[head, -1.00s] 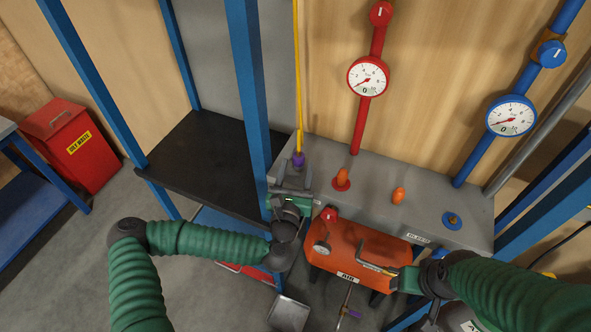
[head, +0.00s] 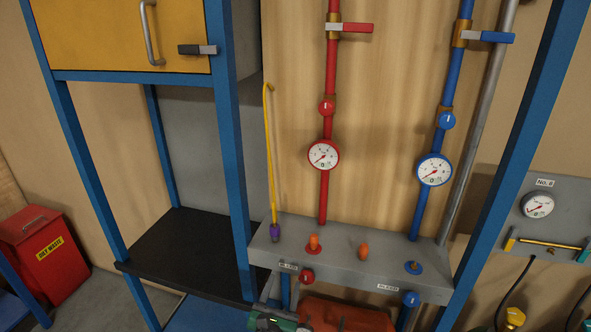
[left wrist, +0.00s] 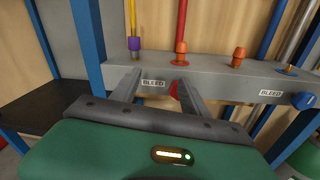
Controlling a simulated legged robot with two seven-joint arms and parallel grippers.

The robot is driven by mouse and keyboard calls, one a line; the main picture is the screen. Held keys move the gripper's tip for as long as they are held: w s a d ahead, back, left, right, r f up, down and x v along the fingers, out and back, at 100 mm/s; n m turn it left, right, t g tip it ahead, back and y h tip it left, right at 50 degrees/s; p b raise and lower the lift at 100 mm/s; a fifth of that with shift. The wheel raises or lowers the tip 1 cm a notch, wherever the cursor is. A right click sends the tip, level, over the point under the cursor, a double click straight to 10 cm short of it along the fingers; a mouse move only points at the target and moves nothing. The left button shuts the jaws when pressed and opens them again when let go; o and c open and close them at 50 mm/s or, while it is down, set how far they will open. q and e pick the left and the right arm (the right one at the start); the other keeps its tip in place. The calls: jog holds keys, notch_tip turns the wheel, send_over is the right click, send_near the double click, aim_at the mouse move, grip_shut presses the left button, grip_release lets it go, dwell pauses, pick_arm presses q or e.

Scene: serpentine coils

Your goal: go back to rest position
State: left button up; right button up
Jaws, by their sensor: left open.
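My left gripper (head: 280,298) shows at the bottom edge of the head view, below the front of the grey manifold block (head: 340,262). In the left wrist view its two grey fingers (left wrist: 160,84) are spread apart, with nothing between them. They point at the front face of the block, near a BLEED label and a red knob (left wrist: 174,89). Whether the fingers touch the block cannot be told.
A red gauge (head: 323,155) and a blue gauge (head: 434,169) sit on pipes above the block. A yellow rod with a purple end (head: 275,231) stands at its left. An orange tank (head: 345,316) lies below. Blue posts (head: 230,150) and a black shelf (head: 185,250) are at left.

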pick_arm(q)
jog(key=s+d+f+m+g+h+b, duration=0.2)
jog(key=s+d+f+m+g+h, duration=0.4)
jog(key=d+f+m, duration=0.5)
jog(key=s+a+f+m+g+y+b, duration=0.25)
jog(key=s+a+f+m+g, duration=0.25)
jog(key=s+f+m, duration=0.55)
jog(key=s+a+m+g+y+b, duration=0.2)
jog(key=s+a+m+y+b, duration=0.15)
jog(key=a+m, duration=0.55)
jog(key=s+a+r+m+g+y+b, duration=0.1)
jog(key=s+a+r+y+b, duration=0.1)
jog(key=s+a+r, duration=0.4)
jog(key=a, duration=0.4)
jog(key=shift+s+a+r+m+g+y, duration=0.2)
jog(key=shift+s+a+m+g+y, duration=0.1)
jog(key=shift+m+g+y, duration=0.1)
